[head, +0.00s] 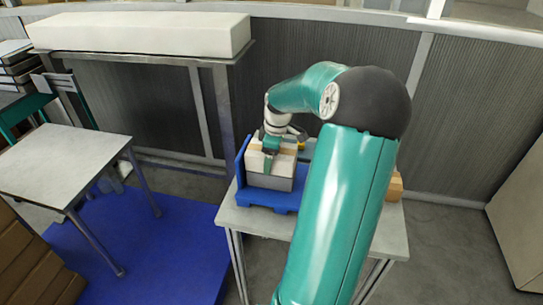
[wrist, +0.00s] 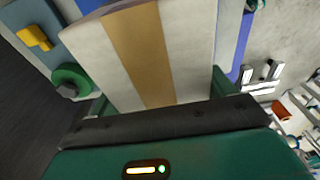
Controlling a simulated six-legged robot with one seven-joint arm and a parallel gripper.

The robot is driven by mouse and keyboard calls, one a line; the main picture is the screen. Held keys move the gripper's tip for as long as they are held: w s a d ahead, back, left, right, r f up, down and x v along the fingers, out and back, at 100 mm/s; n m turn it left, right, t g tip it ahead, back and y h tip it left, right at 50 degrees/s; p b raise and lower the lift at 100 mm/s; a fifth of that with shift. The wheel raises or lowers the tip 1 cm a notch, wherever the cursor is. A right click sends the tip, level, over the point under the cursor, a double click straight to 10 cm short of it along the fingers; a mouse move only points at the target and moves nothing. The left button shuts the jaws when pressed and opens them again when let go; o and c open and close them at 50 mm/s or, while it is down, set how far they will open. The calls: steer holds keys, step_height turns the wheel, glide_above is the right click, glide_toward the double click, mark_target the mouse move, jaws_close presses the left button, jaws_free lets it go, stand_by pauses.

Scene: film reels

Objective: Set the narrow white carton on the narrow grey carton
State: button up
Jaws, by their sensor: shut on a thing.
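The narrow white carton (head: 257,161) is between the fingers of my gripper (head: 271,158), which is shut on it. In the wrist view the carton (wrist: 190,50) fills the space between the fingers, and a tan tape strip runs along it. The narrow grey carton (head: 270,183) is directly below the white one in the head view. I see no clear gap between them, but cannot tell whether the white carton's weight rests on it. The grey carton stands in a blue tray (head: 262,198). My gripper hides part of the white carton.
The blue tray has a raised left side and sits on a small pale table (head: 258,222). A brown box (head: 394,187) is at its right, partly behind my arm. Another table (head: 65,160) stands at left. A long white block (head: 140,35) lies on a rear shelf.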

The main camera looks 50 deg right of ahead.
steer(key=o, duration=1.3)
steer(key=shift+f, duration=0.15)
steer(key=shift+c, duration=0.2)
steer(key=r, duration=0.4)
steer(key=s+r, duration=0.1)
steer(key=r, duration=0.7)
steer(key=shift+s+d+r, duration=0.15)
steer(key=shift+d, duration=0.15)
steer(key=w+a+r+m+h, duration=0.1)
steer(key=w+a+r, duration=0.1)
steer(key=a, duration=1)
steer(key=w+a+r+m+h, duration=0.1)
steer(key=w+a+r+h, duration=0.1)
steer(key=a, duration=1.1)
steer(key=s+a+m+t+y, duration=0.1)
steer(key=s+a+t, duration=0.1)
steer(key=s+a, duration=0.3)
steer(key=s+a+m+t+y, duration=0.1)
steer(key=s+a, duration=0.4)
steer(key=a, duration=0.7)
steer(key=shift+s+f+m+t, duration=0.15)
steer(key=shift+f+m+t, duration=0.2)
steer(key=shift+t, duration=0.35)
